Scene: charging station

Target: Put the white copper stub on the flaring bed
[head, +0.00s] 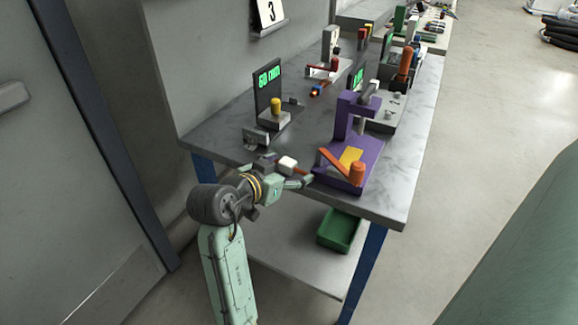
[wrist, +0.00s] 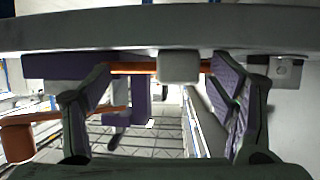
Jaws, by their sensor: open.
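The white copper stub, a white block (head: 287,162) with a copper-coloured rod, lies near the table's front edge in the head view. In the wrist view the white block (wrist: 180,66) shows between my fingers, with the rod crossing behind it. My gripper (head: 284,171) is open at the stub, and its two fingers (wrist: 168,100) stand apart on either side of it. I cannot tell whether they touch it. The flaring bed appears to be the purple stand (head: 368,160) with a yellow plate (head: 351,157) and orange handle, just right of my gripper.
A grey fixture with a yellow knob (head: 276,104) and a dark display (head: 267,84) stands behind. More devices line the table (head: 400,190) towards the back right. A green bin (head: 339,231) sits on the lower shelf. The table's front right corner is clear.

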